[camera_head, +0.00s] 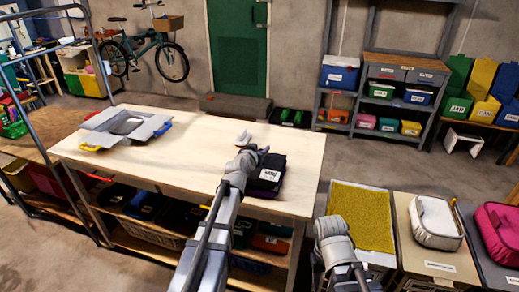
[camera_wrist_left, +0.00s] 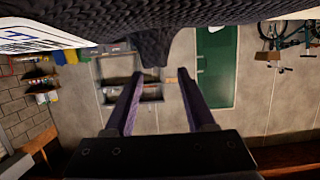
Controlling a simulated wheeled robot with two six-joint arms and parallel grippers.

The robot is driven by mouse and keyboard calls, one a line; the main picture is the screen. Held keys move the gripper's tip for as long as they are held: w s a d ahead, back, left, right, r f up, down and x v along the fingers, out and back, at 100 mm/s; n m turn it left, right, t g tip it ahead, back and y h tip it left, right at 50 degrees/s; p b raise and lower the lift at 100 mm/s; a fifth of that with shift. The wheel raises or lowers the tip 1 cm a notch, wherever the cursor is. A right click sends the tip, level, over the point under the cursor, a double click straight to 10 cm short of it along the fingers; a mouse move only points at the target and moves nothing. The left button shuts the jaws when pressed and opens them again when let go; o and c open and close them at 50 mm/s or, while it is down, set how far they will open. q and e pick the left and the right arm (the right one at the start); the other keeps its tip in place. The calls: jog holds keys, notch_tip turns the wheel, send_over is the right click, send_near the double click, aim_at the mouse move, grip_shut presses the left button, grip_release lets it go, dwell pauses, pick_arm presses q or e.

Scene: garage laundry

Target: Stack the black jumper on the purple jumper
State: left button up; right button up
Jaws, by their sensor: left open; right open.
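A dark folded jumper (camera_head: 268,174) with a white label lies near the right end of the wooden table.
The wooden table (camera_head: 165,165) is bare in the middle. A grey folding board (camera_head: 127,123) with a grey folded item lies at its left. A mustard towel (camera_head: 361,215), a white pouch (camera_head: 436,220) and a pink pouch (camera_head: 500,230) rest on stands at right.

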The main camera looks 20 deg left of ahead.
pick_arm(q)
jog(key=p+v, duration=0.3)
jog(key=v, duration=0.9)
jog(key=shift+r, duration=0.25)
jog(key=s+d+f+m+g+h, duration=0.1)
jog(key=s+d+f+m+g, duration=0.1)
jog(key=s+d+f+g, duration=0.45)
jog(key=s+d+f+m+g+h, duration=0.1)
jog(key=s+d+f+h, duration=0.15)
jog(key=d+f, duration=0.45)
jog(key=s+d+f+g+y, duration=0.1)
jog(key=s+d+g+y, duration=0.1)
jog(key=s, duration=0.6)
jog(key=s+d+g+y, duration=0.1)
jog(key=s+g+y, duration=0.2)
jog(key=s+g, duration=0.2)
jog(key=s, duration=0.3)
jog(key=shift+d+f, duration=0.4)
jog(key=shift+g+y, duration=0.25)
jog(key=shift+r+p, duration=0.4)
jog(key=shift+p, duration=0.15)
